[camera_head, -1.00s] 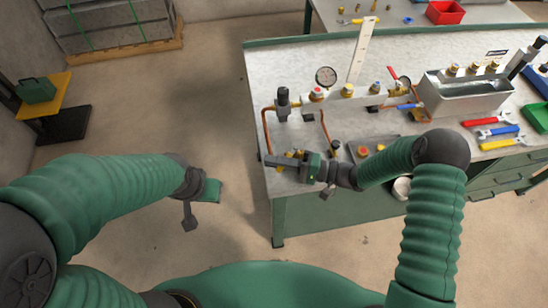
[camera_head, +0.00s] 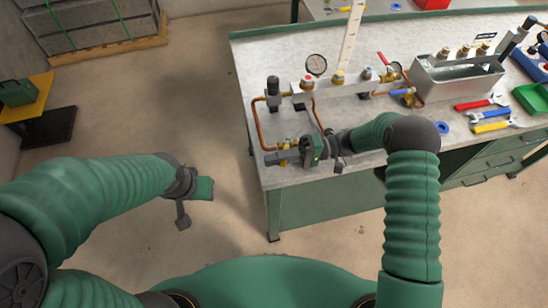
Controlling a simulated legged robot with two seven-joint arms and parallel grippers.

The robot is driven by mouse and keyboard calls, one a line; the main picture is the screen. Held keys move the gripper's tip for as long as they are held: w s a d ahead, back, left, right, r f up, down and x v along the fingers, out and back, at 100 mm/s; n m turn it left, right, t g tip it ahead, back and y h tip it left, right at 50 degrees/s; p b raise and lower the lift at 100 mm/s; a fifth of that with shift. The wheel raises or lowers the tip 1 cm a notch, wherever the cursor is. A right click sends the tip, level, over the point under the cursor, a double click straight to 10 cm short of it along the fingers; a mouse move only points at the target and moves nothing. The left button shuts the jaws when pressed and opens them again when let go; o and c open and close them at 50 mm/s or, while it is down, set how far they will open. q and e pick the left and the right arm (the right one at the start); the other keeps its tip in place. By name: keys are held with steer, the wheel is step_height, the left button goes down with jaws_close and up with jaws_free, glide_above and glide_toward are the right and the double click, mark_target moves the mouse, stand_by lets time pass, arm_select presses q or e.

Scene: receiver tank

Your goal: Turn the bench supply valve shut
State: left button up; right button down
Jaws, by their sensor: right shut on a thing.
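The bench supply valve (camera_head: 284,163) appears as small yellow-brass fittings at the front left corner of the bench, below a copper pipe. My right gripper (camera_head: 287,156) is shut at these fittings, with its dark jaws reaching left across them. They hide much of the valve, and I cannot make out its handle position. My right arm comes in from the right over the bench front. My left gripper (camera_head: 193,203) hangs over the floor left of the bench, away from everything. Its jaw opening is not clear.
A manifold with a pressure gauge (camera_head: 316,65) and copper pipes stands behind the valve. To its right are a metal bin (camera_head: 455,82), wrenches (camera_head: 488,116) and a green tray (camera_head: 532,99). A strapped crate (camera_head: 95,28) stands at the back left.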

steer(key=shift+s+f, duration=0.1)
steer(key=shift+f, duration=0.2)
steer(key=c, duration=1.6)
jaws_free()
steer(key=shift+o, duration=0.2)
steer(key=shift+r, duration=0.1)
steer(key=shift+r, duration=0.15)
steer(key=s+r, duration=0.2)
steer(key=s, duration=0.5)
steer(key=s+r, duration=0.2)
steer(key=s, duration=0.6)
steer(key=shift+s+d+r+p, duration=0.15)
steer(key=shift+s+r+p, duration=0.15)
steer(key=shift+p, duration=0.1)
